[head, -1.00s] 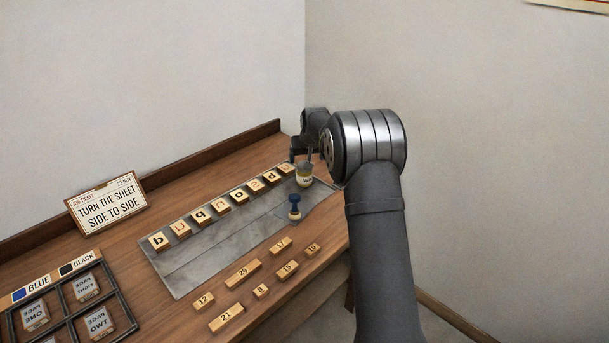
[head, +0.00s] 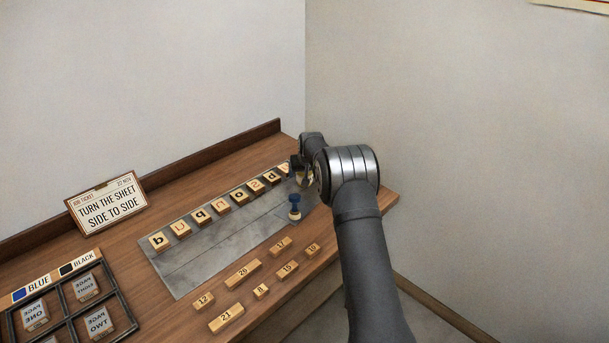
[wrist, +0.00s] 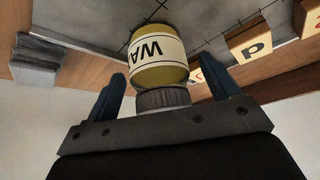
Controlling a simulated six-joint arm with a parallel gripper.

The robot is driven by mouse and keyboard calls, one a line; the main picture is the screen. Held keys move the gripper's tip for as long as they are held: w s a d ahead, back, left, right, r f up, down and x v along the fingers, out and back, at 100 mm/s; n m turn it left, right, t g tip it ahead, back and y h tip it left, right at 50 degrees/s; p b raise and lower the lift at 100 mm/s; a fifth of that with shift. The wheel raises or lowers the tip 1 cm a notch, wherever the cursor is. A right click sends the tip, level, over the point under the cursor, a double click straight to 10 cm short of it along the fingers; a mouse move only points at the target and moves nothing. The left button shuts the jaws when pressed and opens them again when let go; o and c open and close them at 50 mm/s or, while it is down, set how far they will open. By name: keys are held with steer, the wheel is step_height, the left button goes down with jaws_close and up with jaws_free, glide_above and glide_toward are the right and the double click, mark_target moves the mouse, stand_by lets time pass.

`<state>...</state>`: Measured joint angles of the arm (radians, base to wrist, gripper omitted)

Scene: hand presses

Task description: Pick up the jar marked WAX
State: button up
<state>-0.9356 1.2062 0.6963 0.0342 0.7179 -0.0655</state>
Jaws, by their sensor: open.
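The jar (wrist: 158,60) is yellow-amber with a cream label. It appears upside down in the wrist view, its label showing the letters WA, with the rest turned out of sight. A grey ribbed cylinder (wrist: 163,99) shows at its near end, by my gripper's palm. My gripper (wrist: 164,72) is open, with one dark blue finger on each side of the jar and a gap visible on both sides. In the head view, my gripper (head: 299,167) is at the far right end of the metal plate, and with my arm hides most of the jar.
Numbered blocks (head: 243,272) lie in front. A grey block (wrist: 35,58) shows in the wrist view.

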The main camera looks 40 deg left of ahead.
steer(key=shift+w+a+f, duration=0.1)
steer(key=shift+a+f, duration=0.05)
steer(key=shift+f, duration=0.15)
steer(key=c, duration=1.1)
steer(key=shift+r, duration=0.1)
steer(key=shift+c, duration=0.5)
steer(key=shift+r, duration=0.1)
